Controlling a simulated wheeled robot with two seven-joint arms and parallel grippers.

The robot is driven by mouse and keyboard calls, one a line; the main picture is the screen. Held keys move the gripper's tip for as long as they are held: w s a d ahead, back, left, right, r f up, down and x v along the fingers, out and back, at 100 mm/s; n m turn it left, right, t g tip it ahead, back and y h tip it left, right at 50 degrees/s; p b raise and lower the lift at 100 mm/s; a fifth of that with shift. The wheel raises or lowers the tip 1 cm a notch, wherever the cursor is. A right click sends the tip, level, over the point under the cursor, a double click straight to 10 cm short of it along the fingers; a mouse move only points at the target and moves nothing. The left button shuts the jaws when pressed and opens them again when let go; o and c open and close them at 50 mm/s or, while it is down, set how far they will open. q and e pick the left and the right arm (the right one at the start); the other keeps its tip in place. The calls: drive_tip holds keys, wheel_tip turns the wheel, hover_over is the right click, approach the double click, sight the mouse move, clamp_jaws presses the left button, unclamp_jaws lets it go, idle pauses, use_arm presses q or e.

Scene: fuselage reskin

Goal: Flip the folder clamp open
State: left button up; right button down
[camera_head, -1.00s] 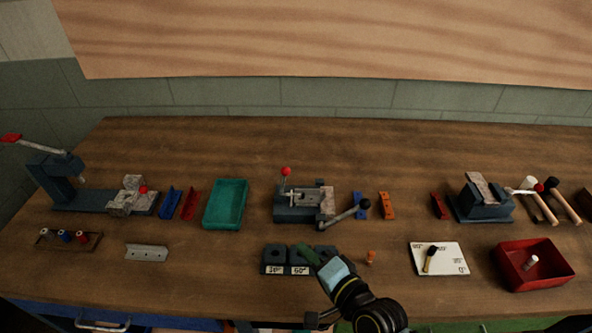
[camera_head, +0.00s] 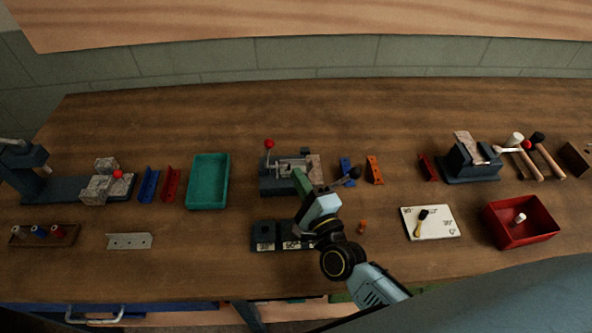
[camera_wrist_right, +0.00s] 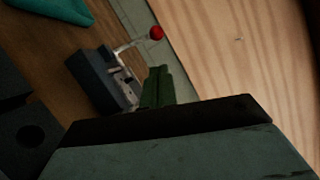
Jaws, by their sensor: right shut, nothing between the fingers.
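The folder (camera_head: 271,184) is a blue-grey block with metal parts at the middle of the bench. It also shows in the right wrist view (camera_wrist_right: 92,82). A thin lever with a red ball (camera_head: 269,144) stands up at its left; that red ball is also clear in the right wrist view (camera_wrist_right: 156,33). The gripper and forearm hide part of the folder's front.
A dark block with holes (camera_head: 264,238) lies in front of the folder, partly under my right arm. A teal tray (camera_head: 208,205) is left of it. Blue (camera_head: 346,170) and orange (camera_head: 374,170) brackets stand at its right. The bench behind the folder is clear.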

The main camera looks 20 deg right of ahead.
drive_tip(key=w, duration=0.5)
drive_tip(key=w+r, duration=0.1)
drive_tip(key=w, duration=0.2)
drive_tip(key=shift+w+a, duration=0.1)
drive_tip(key=shift+a, duration=0.3)
drive_tip(key=shift+p, duration=0.3)
